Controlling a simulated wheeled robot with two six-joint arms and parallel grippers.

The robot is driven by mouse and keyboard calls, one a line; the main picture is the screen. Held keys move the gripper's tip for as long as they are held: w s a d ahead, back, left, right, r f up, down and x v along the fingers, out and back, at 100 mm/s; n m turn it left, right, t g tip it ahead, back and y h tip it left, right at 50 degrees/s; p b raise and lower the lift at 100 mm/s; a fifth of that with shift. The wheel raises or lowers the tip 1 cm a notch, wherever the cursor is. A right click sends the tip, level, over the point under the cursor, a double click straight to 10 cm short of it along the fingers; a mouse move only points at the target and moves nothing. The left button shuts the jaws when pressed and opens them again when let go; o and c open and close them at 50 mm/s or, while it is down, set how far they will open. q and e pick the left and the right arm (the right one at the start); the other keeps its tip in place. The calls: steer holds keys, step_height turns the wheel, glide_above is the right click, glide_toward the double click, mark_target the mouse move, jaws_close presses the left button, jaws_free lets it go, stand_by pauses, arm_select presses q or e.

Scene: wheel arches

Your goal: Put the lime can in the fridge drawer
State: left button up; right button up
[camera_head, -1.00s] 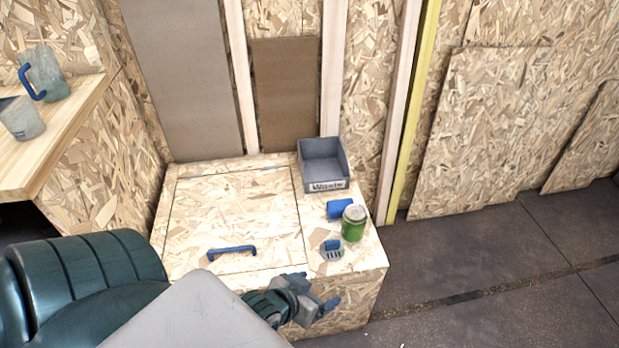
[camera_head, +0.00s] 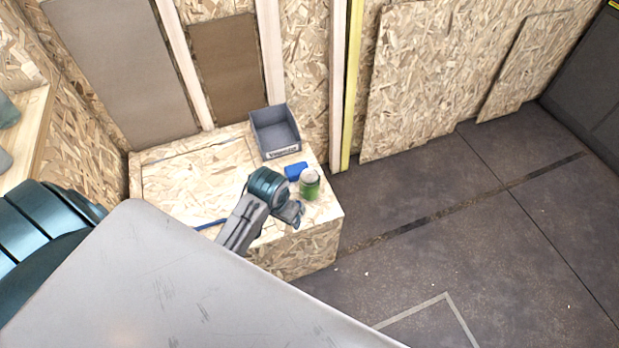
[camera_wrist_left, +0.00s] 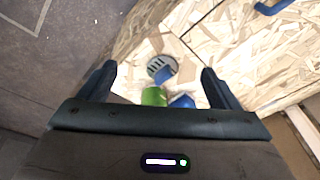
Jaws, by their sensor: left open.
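The lime can (camera_head: 309,184), green with a pale top, stands on the right part of a wooden box top (camera_head: 170,180). My left gripper (camera_head: 291,212) is just in front of the can, with its fingers small and partly hidden by its wrist. In the left wrist view the can (camera_wrist_left: 153,97) shows between the two spread fingers, its lower part cut off by the gripper body. The gripper is open and empty. A panel with a blue handle (camera_head: 208,226) is set in the box top, closed and partly covered by my arm. I see no clearly marked fridge drawer. My right gripper is out of view.
A blue object (camera_head: 296,171) lies beside the can. A grey open bin (camera_head: 275,130) stands behind them. A round slotted vent (camera_wrist_left: 161,66) with a blue piece shows in the left wrist view. Bare dark floor (camera_head: 430,200) lies right of the box.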

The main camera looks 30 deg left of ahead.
arm_select(q)
steer(key=g, duration=0.1)
glide_toward(308, 173)
steer(key=s+f, duration=0.6)
steer(key=shift+n+g+h, duration=0.4)
steer(key=shift+n+g, duration=0.1)
steer(key=w, duration=0.2)
steer(key=w+r, duration=0.1)
steer(key=w, duration=0.1)
steer(key=w+r, duration=0.1)
steer(key=w, duration=0.1)
steer(key=shift+w+a, duration=0.35)
steer(key=shift+w, duration=0.05)
steer(key=shift+w+f, duration=0.1)
steer(key=shift+f, duration=0.1)
step_height(308, 173, down, 5)
steer(key=shift+f, duration=0.1)
steer(key=f, duration=0.4)
steer(key=shift+s+d+f, duration=0.15)
steer(key=shift+s+d, duration=0.15)
steer(key=shift+d, duration=0.1)
steer(key=shift+f, duration=0.4)
steer(key=c, duration=1.4)
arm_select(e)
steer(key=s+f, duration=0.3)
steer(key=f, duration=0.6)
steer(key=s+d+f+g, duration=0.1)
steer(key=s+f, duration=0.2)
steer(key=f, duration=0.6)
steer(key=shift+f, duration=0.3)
